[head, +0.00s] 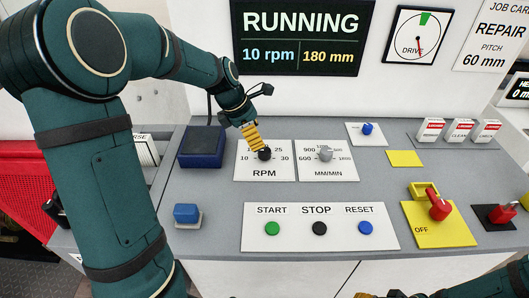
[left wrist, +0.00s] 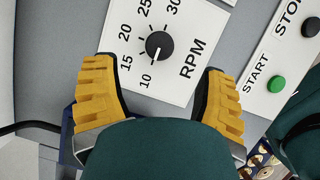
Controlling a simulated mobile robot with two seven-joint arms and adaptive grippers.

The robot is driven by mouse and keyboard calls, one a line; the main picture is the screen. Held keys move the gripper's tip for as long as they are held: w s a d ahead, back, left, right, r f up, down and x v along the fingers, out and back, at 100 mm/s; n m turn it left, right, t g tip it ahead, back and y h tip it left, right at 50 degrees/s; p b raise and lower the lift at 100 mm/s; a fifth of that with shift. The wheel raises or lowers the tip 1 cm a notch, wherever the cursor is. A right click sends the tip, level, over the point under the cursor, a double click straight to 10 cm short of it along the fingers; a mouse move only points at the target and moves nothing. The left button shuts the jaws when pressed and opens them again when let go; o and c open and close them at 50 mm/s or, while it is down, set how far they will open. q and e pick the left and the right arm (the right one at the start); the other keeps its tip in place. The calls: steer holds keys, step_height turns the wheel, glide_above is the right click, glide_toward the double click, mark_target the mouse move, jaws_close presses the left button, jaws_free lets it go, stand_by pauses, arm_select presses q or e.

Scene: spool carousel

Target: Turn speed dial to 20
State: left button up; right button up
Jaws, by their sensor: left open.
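The speed dial is the black RPM knob (head: 264,154) on a white plate (head: 244,173) marked 10 to 30. In the left wrist view the knob (left wrist: 160,45) has a white mark pointing toward 10. My left gripper (head: 255,141) is at the knob in the head view, hiding part of its scale. In the left wrist view its yellow fingers (left wrist: 158,68) are spread wide with the knob ahead between their tips, nothing held. Whether they touch it I cannot tell. My right gripper (head: 378,294) barely shows at the bottom edge.
The screen (head: 303,35) reads RUNNING, 10 rpm, 180 mm. A grey MM/MIN knob (head: 325,154) is close right of the RPM knob. START (head: 272,228), STOP (head: 320,228) and RESET (head: 365,228) buttons lie in front. A blue box (head: 202,146) stands left.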

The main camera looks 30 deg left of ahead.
mark_target(264, 150)
arm_select(q)
steer(key=b+x, duration=0.1)
steer(key=x, duration=0.6)
steer(key=shift+w, duration=0.1)
steer(key=c, duration=1.2)
